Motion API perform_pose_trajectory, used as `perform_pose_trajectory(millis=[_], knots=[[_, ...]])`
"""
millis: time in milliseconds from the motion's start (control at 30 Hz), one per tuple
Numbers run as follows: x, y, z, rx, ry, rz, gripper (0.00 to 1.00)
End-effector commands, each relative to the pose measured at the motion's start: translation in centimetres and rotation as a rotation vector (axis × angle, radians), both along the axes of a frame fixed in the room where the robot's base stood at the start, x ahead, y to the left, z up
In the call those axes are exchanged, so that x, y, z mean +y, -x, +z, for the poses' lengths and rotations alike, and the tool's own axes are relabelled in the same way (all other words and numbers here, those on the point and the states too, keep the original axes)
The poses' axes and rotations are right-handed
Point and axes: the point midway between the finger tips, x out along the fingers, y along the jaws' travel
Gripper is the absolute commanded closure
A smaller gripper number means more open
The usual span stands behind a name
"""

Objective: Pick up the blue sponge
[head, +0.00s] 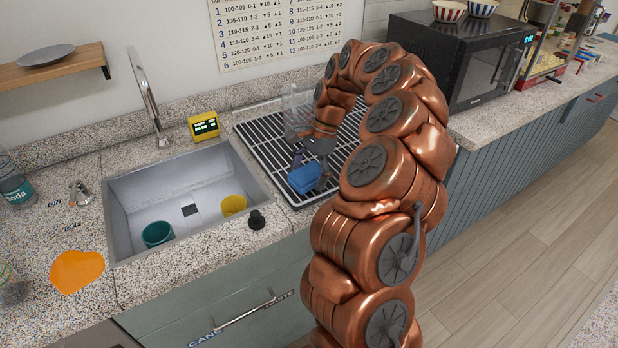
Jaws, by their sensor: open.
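The blue sponge (304,178) lies at the front left part of the black drying rack (262,143), to the right of the sink. My gripper (312,168) reaches down over the rack from my copper-coloured arm. Its fingers are open and right at the sponge, one on its near right side. Part of the sponge is hidden behind a finger. I cannot tell whether the fingers touch it.
A clear container (291,108) stands on the rack behind my gripper. The sink (185,195) holds a teal cup (157,234) and a yellow cup (233,205). A yellow timer (203,126), a faucet (147,95) and a microwave (465,60) stand around.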

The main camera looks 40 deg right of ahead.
Motion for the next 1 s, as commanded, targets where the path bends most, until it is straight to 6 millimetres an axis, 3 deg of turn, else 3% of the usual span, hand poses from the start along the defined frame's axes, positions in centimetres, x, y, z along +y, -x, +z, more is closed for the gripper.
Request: perform_pose_trajectory(millis=[333, 767, 1000], knots=[[0.02, 0.00, -0.08, 0.000, -0.001, 0.000, 0.07], [0.03, 0.00, -0.09, 0.000, -0.001, 0.000, 0.52], [0.03, 0.00, -0.08, 0.000, -0.001, 0.000, 0.55]])
